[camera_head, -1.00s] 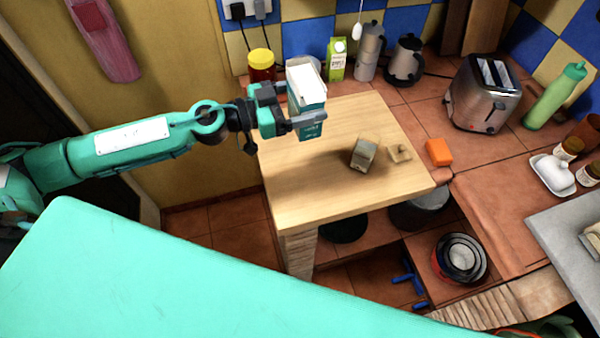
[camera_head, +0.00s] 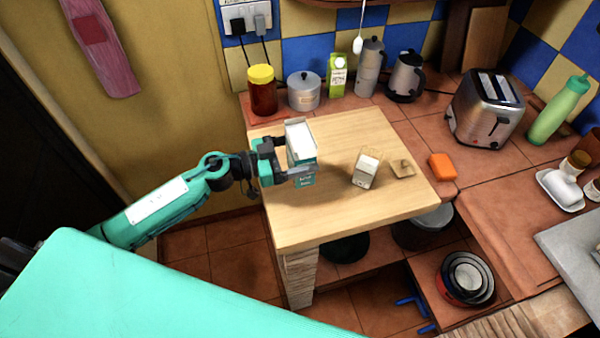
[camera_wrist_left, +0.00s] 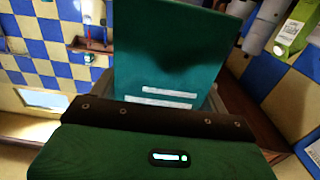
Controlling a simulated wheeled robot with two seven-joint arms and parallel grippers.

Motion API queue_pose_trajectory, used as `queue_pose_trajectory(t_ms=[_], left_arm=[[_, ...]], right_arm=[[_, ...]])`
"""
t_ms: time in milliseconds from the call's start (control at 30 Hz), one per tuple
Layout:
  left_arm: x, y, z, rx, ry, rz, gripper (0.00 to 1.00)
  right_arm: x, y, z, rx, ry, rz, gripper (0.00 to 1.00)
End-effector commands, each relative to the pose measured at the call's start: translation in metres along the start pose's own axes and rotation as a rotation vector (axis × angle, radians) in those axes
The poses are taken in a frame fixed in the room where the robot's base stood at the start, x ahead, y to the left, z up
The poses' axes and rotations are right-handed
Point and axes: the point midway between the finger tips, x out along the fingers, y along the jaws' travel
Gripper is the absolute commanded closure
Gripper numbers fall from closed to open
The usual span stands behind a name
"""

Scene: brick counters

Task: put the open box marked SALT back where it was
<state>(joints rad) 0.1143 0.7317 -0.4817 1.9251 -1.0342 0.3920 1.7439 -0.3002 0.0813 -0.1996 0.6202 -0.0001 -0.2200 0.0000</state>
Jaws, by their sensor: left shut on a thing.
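The open teal box (camera_head: 303,158) is held upright, or nearly so, over the left part of the wooden board (camera_head: 340,217). Its white top is open; its lettering is too small to read. My left gripper (camera_head: 288,164) comes from the left and is shut on the box. In the left wrist view the teal box wall (camera_wrist_left: 170,55) fills the middle. I cannot tell whether the box's base touches the board. A clear jar (camera_head: 366,170) with white contents stands right of the box, with a small tan lid (camera_head: 402,168) beside it. My right gripper is not in view.
A red jar with yellow lid (camera_head: 262,92), a metal pot (camera_head: 304,94), a green carton (camera_head: 337,77) and metal pots line the wall behind. An orange block (camera_head: 443,167) and toaster (camera_head: 486,112) are at right. The board's front is clear.

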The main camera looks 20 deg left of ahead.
Motion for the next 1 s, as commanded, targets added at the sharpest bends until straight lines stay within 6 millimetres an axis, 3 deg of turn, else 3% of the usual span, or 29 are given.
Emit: queue_pose_trajectory(t_ms=[100,333,567,967,1000], left_arm=[[0.000,0.000,0.019,-0.004,0.001,-0.001,0.54],[0.000,0.000,0.033,-0.002,0.001,-0.001,0.54],[0.001,0.000,0.062,-0.003,0.002,-0.001,0.54],[0.000,0.000,0.068,0.000,0.001,0.000,0.54],[0.000,0.000,0.069,0.000,0.000,0.000,0.19]], right_arm=[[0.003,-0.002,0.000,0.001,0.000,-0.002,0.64],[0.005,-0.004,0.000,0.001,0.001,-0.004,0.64],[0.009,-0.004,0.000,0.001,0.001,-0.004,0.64],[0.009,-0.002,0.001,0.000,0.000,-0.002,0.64],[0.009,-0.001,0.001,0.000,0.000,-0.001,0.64]])
